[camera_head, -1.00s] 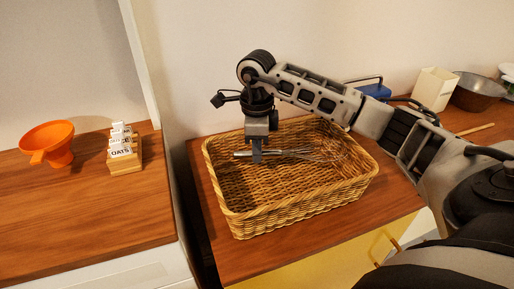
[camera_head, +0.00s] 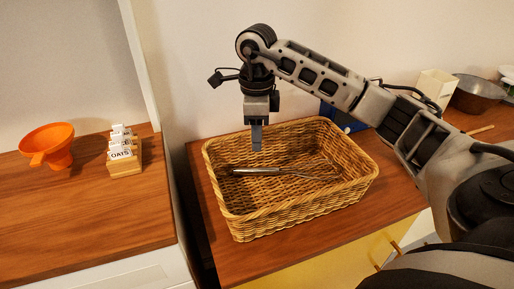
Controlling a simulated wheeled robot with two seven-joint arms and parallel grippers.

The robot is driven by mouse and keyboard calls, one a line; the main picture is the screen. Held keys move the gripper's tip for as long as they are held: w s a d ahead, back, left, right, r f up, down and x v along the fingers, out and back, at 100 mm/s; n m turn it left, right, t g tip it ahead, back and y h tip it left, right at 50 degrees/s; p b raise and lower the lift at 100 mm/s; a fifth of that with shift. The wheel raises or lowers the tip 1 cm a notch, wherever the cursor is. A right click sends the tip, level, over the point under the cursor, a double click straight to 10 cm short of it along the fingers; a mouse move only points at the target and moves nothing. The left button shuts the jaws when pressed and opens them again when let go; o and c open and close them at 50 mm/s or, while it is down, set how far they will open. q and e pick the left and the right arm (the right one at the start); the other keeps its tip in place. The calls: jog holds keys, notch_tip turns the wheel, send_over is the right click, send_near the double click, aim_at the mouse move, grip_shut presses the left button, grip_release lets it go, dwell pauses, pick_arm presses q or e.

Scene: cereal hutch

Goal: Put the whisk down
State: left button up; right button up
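The whisk (camera_head: 262,171) lies inside the wicker basket (camera_head: 285,222), its handle to the left and its wires to the right. The basket stands on the wooden counter at the centre. My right gripper (camera_head: 257,142) points down above the basket, over the handle and apart from it. It holds nothing that I can see. Its fingers are seen edge-on and overlap, so the gap between them does not show. My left gripper is not in view.
An orange funnel (camera_head: 50,146) and a wooden holder of labelled cards (camera_head: 123,160) stand on the left counter. Behind my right arm are a blue object (camera_head: 341,119), a cream container (camera_head: 436,88) and a metal bowl (camera_head: 476,93). A gap separates the two counters.

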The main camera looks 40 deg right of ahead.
notch_tip(320, 180, up, 6)
jog(key=shift+r, duration=0.1)
dwell(0.4)
